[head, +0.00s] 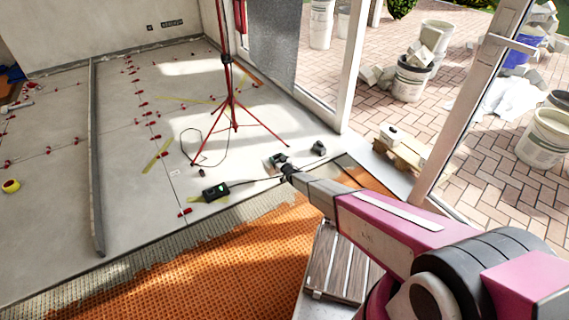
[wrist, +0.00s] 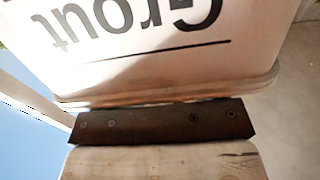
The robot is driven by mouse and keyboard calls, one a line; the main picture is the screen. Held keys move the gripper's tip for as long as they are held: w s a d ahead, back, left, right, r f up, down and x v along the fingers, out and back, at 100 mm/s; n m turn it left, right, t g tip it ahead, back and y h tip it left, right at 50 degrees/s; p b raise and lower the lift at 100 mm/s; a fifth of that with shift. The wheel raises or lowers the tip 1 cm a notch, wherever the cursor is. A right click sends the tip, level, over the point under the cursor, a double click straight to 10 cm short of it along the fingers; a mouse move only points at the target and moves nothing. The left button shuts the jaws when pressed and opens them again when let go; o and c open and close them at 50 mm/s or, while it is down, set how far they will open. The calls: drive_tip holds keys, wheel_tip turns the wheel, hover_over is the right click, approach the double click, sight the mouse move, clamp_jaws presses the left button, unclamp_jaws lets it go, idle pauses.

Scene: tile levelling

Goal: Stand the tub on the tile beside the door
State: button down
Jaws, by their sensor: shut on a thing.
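The white tub (wrist: 150,72) fills the top of the wrist view, its black "Grout" lettering upside down. A dark bar with screws, a jaw of my gripper (wrist: 160,122), lies along its rim. A pale, stained surface shows below the bar. My gripper (head: 284,168) is small at the far end of the pink arm in the head view, low over the floor near the door, and is shut on the tub. I cannot clearly make out the tub there. The pale tile (head: 322,132) lies beside the white-framed door (head: 352,75).
A red tripod (head: 232,105) stands left of the door. A black box with a green light (head: 216,191) and a cable lie left of my gripper. A small dark object (head: 318,148) sits at right. Orange matting (head: 210,265) covers the foreground. Buckets (head: 410,80) stand outside.

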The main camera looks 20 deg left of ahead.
drive_tip(key=w+d+f, duration=0.1)
drive_tip(key=w+f, duration=0.8)
drive_tip(key=w, duration=0.1)
drive_tip(key=shift+d+f, duration=0.4)
drive_tip(key=shift+f, duration=0.15)
drive_tip(key=shift+c, duration=1)
unclamp_jaws()
drive_tip(key=shift+f, duration=0.1)
